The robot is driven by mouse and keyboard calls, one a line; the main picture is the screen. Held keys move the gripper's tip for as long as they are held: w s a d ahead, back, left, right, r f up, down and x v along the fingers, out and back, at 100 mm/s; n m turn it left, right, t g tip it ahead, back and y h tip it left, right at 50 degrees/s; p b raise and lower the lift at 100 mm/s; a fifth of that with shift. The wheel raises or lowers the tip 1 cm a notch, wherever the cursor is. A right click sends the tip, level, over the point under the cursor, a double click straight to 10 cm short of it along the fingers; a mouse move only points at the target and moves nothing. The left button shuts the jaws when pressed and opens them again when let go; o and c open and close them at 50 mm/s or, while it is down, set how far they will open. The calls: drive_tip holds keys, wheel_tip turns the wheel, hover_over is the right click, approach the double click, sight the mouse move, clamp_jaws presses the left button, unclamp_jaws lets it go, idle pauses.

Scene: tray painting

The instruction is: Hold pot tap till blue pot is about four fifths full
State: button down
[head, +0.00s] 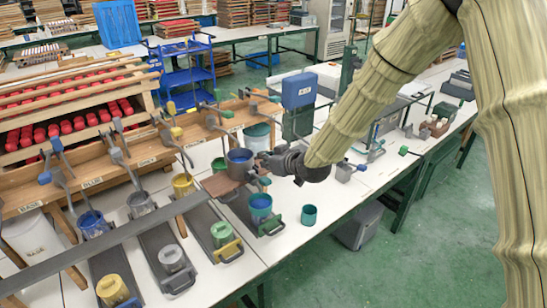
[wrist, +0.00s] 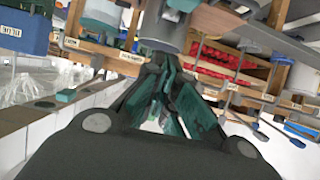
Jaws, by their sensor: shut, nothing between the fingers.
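A grey pot (head: 240,164) with blue inside stands by the wooden bench in the head view. My gripper (head: 264,161) is shut and empty, right beside that pot; I cannot tell whether they touch. In the wrist view my gripper's fingers (wrist: 166,85) come together just below a grey, round-sided vessel (wrist: 165,22). A blue pot (head: 260,207) with blue contents stands on the rightmost dark tray, below my gripper. Another pot with blue contents (head: 92,224) stands at the far left. No paint stream is visible.
Dark trays (head: 203,215) with pots slope toward the front edge. A grey bar (head: 130,230) crosses the left ones. A small green cup (head: 309,215) stands on the white table at right. A blue box (head: 299,91) stands behind my gripper. Red rolls fill the rack (head: 75,120).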

sight(266, 179)
drive_tip(key=shift+w+a+f, duration=0.15)
drive_tip(key=shift+f, duration=0.25)
drive_tip(key=shift+s+d+f+p, duration=0.15)
drive_tip(key=shift+f+p, duration=0.3)
drive_tip(key=shift+f, duration=0.4)
drive_tip(key=shift+s+d+f+p, duration=0.15)
drive_tip(key=shift+f+p, duration=0.25)
drive_tip(key=shift+f, duration=0.45)
drive_tip(key=shift+a+f, duration=0.1)
